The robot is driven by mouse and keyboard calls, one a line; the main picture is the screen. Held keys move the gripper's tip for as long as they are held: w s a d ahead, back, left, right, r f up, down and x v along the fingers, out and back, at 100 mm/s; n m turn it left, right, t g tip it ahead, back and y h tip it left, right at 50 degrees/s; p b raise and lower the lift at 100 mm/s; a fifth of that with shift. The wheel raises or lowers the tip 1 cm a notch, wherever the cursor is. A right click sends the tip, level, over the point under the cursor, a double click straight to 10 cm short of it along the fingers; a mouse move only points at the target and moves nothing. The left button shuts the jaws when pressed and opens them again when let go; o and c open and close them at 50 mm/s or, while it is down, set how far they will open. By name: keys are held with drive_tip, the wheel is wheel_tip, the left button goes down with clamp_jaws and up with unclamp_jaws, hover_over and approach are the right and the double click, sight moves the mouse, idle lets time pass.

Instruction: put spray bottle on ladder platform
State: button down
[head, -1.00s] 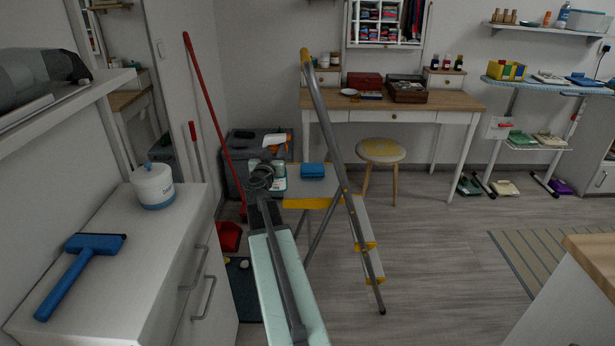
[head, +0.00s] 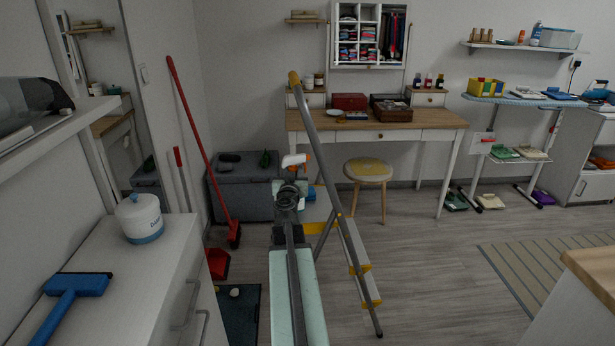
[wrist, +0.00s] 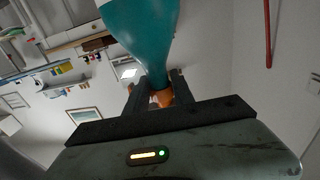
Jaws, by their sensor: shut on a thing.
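The spray bottle has a white and orange trigger head (head: 296,160) in the head view, standing up above my gripper (head: 289,190). In the wrist view the teal bottle body (wrist: 143,28) and its orange part (wrist: 161,97) show between the fingers of my gripper (wrist: 157,97), which is shut on it. The stepladder (head: 333,187) stands just right of my arm. Its platform has a yellow front edge (head: 314,228) and is partly hidden behind my arm. I cannot tell whether the bottle is over the platform.
A grey chest (head: 241,192) stands behind on the left, a stool (head: 368,173) behind on the right. A white cabinet (head: 150,275) is close on the left. Floor right of the ladder is clear.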

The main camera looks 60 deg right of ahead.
drive_tip(key=shift+s+d, duration=0.3)
drive_tip(key=shift+s, duration=0.1)
drive_tip(key=shift+s+d+f+b, duration=0.5)
drive_tip(key=shift+s, duration=0.2)
drive_tip(key=shift+s+d+f+b, duration=0.45)
drive_tip(key=shift+s+d+b, duration=0.05)
drive_tip(key=shift+s, duration=0.15)
drive_tip(key=c, duration=1.1)
unclamp_jaws()
drive_tip(key=shift+r, duration=0.1)
